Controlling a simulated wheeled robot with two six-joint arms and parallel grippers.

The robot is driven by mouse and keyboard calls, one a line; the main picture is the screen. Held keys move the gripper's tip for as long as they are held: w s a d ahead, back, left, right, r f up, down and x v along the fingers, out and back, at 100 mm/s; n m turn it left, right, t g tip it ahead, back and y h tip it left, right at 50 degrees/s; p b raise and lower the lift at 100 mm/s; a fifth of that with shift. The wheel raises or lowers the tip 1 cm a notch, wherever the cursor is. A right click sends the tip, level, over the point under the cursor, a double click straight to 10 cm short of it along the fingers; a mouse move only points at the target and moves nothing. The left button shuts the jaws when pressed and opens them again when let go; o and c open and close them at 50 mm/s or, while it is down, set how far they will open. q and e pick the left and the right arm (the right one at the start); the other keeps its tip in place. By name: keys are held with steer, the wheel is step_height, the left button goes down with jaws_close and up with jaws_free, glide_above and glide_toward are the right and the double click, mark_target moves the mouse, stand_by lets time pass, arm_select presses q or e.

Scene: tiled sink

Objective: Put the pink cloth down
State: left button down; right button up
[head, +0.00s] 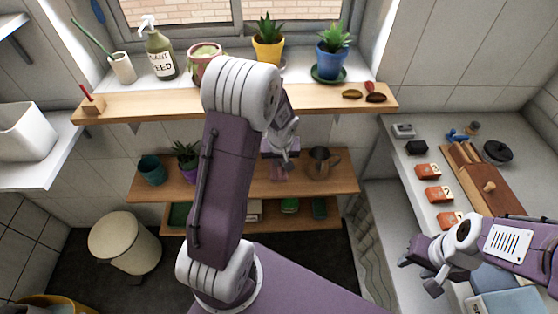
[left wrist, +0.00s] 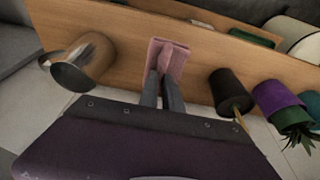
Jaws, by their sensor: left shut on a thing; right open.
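The pink cloth (left wrist: 176,60) is a folded pad held between the fingertips of my left gripper (left wrist: 163,80) in the left wrist view. It lies over the wooden shelf (left wrist: 130,35), between a metal jug (left wrist: 88,60) and a dark pot (left wrist: 230,92); I cannot tell if it touches the shelf. In the head view, the cloth (head: 279,174) shows small below my left gripper (head: 284,160), above the middle shelf (head: 235,190). My left arm hides part of that shelf. My right gripper (head: 420,272) is open and empty beside the right counter.
A purple pot (left wrist: 276,98) stands beyond the dark pot. A lower shelf (head: 268,222) holds green items. Orange numbered boxes (head: 428,172) stand on the right counter (head: 410,155).

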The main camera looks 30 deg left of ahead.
mark_target(279, 167)
arm_select(q)
steer(key=shift+w+a+f, duration=0.2)
steer(key=shift+w+a, duration=0.2)
steer(key=shift+w, duration=0.25)
steer(key=shift+w+a+f, duration=0.15)
steer(key=shift+w+a, duration=0.25)
steer(key=shift+w, duration=0.2)
steer(key=shift+f, duration=0.8)
step_height(279, 167, down, 4)
steer(key=shift+s+d+f+b, duration=0.1)
steer(key=shift+b, duration=0.75)
steer(key=shift+w+f, duration=0.25)
steer(key=shift+f, duration=0.3)
steer(key=c, duration=1.5)
jaws_free()
steer(key=shift+r, duration=0.1)
steer(key=shift+c, duration=0.2)
